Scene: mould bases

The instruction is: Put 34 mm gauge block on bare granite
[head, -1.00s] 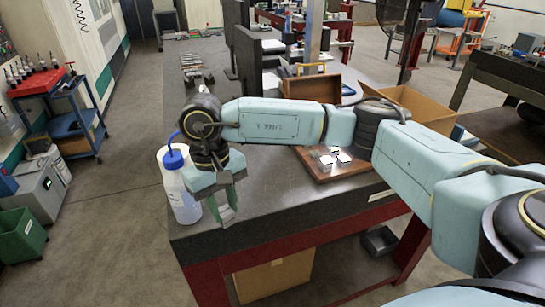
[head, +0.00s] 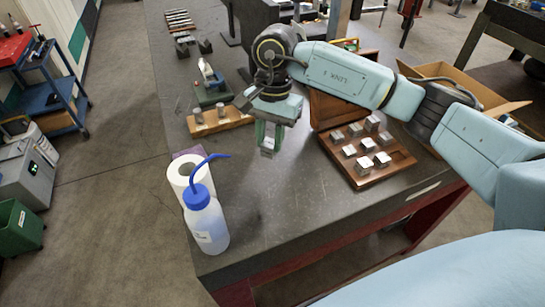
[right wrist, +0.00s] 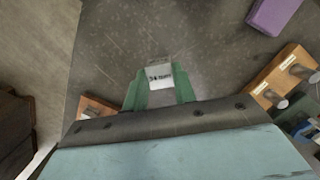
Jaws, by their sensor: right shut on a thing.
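My right gripper (head: 267,148) is shut on the 34 mm gauge block (right wrist: 159,75), a small pale metal block whose "34 mm" marking shows in the right wrist view. In the head view the block (head: 268,147) shows between the green fingertips, over the dark granite table (head: 285,215). I cannot tell whether the block touches the granite. The granite under and in front of the gripper is bare. My left gripper is not in view.
A wooden tray (head: 362,181) with several metal blocks lies to the right. A wooden stand (head: 236,121) with metal cylinders is to the left. A wash bottle (head: 204,222) and a paper roll (head: 187,172) stand near the left edge. Clear granite lies between.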

